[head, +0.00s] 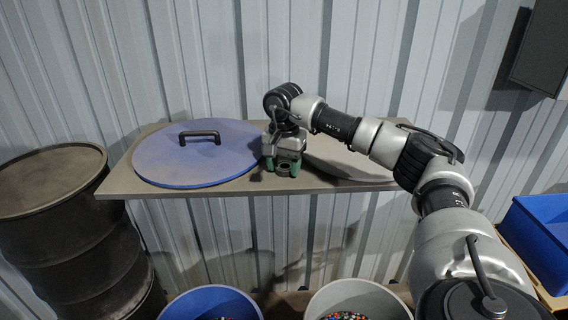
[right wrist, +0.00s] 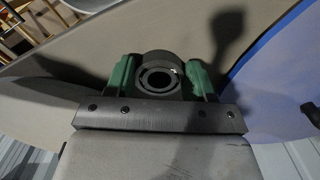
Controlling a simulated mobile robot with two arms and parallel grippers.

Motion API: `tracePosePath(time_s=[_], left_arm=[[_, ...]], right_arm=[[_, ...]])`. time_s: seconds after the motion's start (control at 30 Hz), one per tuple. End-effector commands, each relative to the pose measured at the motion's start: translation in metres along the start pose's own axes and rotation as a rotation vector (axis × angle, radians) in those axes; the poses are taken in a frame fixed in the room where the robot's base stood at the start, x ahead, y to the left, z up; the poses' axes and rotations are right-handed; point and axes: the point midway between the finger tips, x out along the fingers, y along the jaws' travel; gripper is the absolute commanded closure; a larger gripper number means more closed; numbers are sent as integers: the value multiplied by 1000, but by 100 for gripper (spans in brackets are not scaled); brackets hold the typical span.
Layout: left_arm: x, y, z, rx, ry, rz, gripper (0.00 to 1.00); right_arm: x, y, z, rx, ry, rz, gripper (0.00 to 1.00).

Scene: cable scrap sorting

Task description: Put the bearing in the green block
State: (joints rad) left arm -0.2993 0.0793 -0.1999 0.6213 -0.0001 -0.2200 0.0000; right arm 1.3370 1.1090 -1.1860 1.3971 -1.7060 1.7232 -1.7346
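My right gripper (head: 283,168) is over the middle of a grey-brown shelf (head: 225,192), between a blue lid and a grey lid. Its two green fingers also show in the right wrist view (right wrist: 159,78). A dark ring-shaped bearing (right wrist: 158,79) sits between them, and they appear closed against its two sides. The bearing's round opening faces the wrist camera; it shows small in the head view (head: 284,170). Whether the bearing touches the shelf cannot be told. I cannot make out a green block apart from the green fingers. My left gripper is not in view.
The blue lid (head: 200,160) with a dark handle lies left of the gripper. The grey lid (head: 345,157) lies right, partly behind my arm. A dark barrel (head: 65,225) stands left. Blue (head: 180,304) and grey (head: 395,304) bins stand below. A blue crate (head: 535,240) is at right.

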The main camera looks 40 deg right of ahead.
Motion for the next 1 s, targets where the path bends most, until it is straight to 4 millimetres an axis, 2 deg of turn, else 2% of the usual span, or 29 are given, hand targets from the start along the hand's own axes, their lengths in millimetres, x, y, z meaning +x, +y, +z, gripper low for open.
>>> tracePosePath(time_s=[0.03,0.17,0.4,0.53,0.67,1.0], left_arm=[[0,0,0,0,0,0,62],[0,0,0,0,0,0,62],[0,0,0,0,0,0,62],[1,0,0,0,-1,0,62],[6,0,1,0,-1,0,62],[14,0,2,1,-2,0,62]], right_arm=[[0,0,0,0,0,0,39],[0,0,0,0,0,0,21],[-1,0,0,0,0,0,21],[-8,0,0,0,1,-2,21],[-28,-1,0,0,2,-6,21],[-102,-1,0,0,1,-4,21]])
